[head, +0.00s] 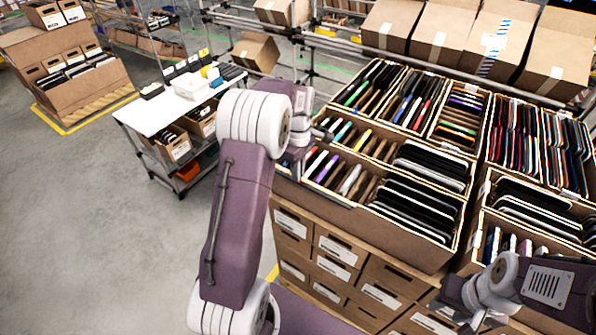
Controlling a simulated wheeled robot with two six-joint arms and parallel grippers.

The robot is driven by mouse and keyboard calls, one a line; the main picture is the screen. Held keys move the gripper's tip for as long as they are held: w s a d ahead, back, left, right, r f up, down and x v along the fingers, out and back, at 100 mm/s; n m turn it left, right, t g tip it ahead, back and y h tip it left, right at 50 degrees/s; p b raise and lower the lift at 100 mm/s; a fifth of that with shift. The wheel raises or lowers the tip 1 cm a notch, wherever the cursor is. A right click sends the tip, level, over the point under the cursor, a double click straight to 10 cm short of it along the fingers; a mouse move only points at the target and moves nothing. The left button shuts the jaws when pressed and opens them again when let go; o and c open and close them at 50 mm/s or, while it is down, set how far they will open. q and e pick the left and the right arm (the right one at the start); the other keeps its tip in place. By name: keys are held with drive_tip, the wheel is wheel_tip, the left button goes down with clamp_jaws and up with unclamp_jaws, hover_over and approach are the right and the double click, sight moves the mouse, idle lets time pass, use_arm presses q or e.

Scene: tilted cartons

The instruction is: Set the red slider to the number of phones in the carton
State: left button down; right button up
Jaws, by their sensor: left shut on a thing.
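Several tilted cartons hold upright phone-like slabs. The front carton (345,212) has slabs with coloured edges at its left and dark ones at its right. Another carton (470,262) stands at the lower right. My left gripper (318,136) is at the left edge of the front carton, mostly hidden by my own wrist. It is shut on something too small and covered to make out. My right gripper (462,302) is low at the right, in front of the lower right carton; its fingers are partly hidden and their opening is unclear. I cannot make out a red slider.
Brown drawers (335,250) stand below the cartons. A white table (150,118) with small bins is at the left. Closed boxes (440,35) line a rack behind. A large carton (85,95) sits at the far left. Grey floor (90,230) is clear at left.

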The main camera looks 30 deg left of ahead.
sight(322, 193)
idle(0.9)
use_arm(q)
drive_tip(key=d, duration=0.8)
drive_tip(key=shift+s+d, duration=0.25)
drive_tip(key=shift+s, duration=0.05)
drive_tip(key=shift+a, duration=0.1)
drive_tip(key=c, duration=1.5)
unclamp_jaws()
wheel_tip(322, 193, up, 9)
drive_tip(key=shift+b, duration=0.65)
